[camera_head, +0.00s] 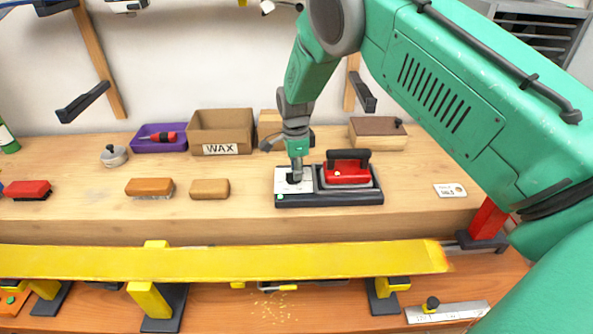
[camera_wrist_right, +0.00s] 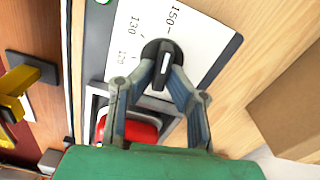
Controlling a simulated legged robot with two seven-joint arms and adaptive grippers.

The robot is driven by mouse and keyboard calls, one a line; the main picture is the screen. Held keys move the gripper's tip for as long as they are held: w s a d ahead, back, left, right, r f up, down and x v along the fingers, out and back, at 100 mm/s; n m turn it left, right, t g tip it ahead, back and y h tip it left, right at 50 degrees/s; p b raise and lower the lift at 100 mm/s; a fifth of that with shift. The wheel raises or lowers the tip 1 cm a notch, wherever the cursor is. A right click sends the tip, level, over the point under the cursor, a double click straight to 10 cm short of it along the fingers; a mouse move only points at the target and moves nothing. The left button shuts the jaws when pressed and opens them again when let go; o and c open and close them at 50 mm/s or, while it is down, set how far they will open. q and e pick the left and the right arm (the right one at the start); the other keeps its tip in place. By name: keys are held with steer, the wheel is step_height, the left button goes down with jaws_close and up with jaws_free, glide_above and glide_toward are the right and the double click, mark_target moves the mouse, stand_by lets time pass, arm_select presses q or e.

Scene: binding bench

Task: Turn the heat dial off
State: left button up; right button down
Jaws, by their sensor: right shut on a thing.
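The heat dial (camera_wrist_right: 163,62) is a black knob with a white pointer mark on a white plate (camera_wrist_right: 205,35) with printed numbers, 130 and 150 among them. In the head view the plate (camera_head: 284,187) is the left part of a dark base (camera_head: 330,199), and the dial is mostly hidden by my right gripper (camera_head: 295,173). In the right wrist view my right gripper (camera_wrist_right: 162,80) has its two fingers closed on the dial's sides. The pointer mark runs roughly along the line to the gripper. A red iron (camera_head: 347,172) with a black handle sits right of the plate. My left gripper is not seen.
A yellow ski (camera_head: 220,263) lies across the front on yellow supports. A cardboard box marked WAX (camera_head: 221,130) stands behind and left of the base. A brown brush (camera_head: 150,187) and a tan block (camera_head: 210,189) lie to its left. Bench right of the base is mostly free.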

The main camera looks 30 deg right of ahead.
steer(key=shift+w+a+r, duration=0.15)
steer(key=shift+w+a, duration=0.05)
steer(key=shift+a, duration=0.3)
steer(key=shift+w+a+r, duration=0.15)
steer(key=shift+w+a, duration=0.05)
steer(key=shift+a, duration=0.25)
steer(key=shift+s+d, duration=0.1)
steer(key=shift+d, duration=0.3)
